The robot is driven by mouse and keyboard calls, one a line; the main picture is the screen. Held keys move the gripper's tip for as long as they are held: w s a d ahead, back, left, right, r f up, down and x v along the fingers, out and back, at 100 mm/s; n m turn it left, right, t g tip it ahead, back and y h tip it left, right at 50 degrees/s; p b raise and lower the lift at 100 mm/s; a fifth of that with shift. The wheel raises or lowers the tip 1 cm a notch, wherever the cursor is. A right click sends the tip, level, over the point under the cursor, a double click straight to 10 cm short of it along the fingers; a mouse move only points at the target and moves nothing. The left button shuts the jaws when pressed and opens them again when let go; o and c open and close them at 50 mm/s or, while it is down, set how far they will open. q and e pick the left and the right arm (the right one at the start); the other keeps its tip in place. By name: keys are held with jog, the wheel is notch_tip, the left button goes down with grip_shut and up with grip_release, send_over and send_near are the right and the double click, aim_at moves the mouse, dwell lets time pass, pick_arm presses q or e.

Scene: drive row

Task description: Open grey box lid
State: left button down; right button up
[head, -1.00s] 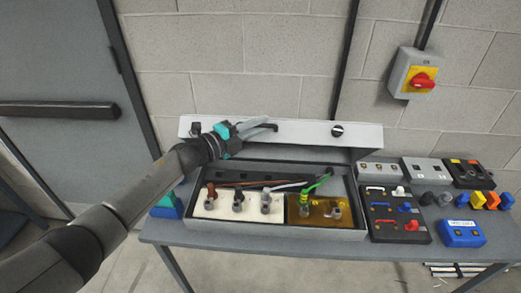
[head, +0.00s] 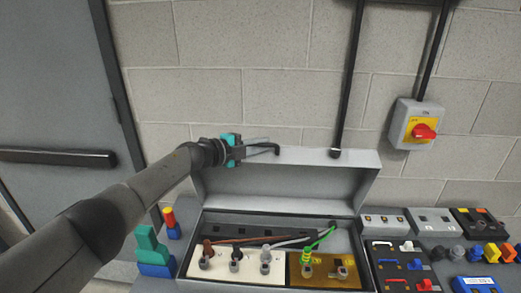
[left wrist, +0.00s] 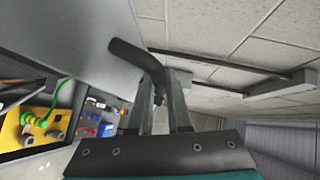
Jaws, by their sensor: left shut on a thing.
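The grey box (head: 190,262) stands on the table with its grey lid (head: 310,185) swung up, so the interior is open to view. Inside are a white block and a yellow-brown block with terminals, and red-brown, grey and green wires. My left gripper (head: 262,147) reaches in from the left at the lid's top edge. It is shut on a black handle (left wrist: 130,50) at that edge; in the left wrist view the handle passes between the fingers. The lid's grey face (left wrist: 75,25) also shows there. My right gripper is in neither view.
Right of the box are a black panel (head: 392,250), grey switch boxes and coloured parts. Teal and blue blocks (head: 150,245) stand at its left. A red-and-yellow wall switch (head: 423,130) hangs behind, right. The block wall is close behind the lid.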

pick_arm(q)
jog(key=shift+w+r, duration=0.15)
jog(key=shift+w, duration=0.4)
jog(key=c, duration=0.9)
grip_release()
jog(key=shift+o, duration=0.2)
jog(key=shift+p+v, duration=0.8)
jog(key=shift+v, duration=0.05)
jog(key=p+v, duration=0.2)
jog(key=v, duration=1.1)
jog(key=shift+a+r, duration=0.25)
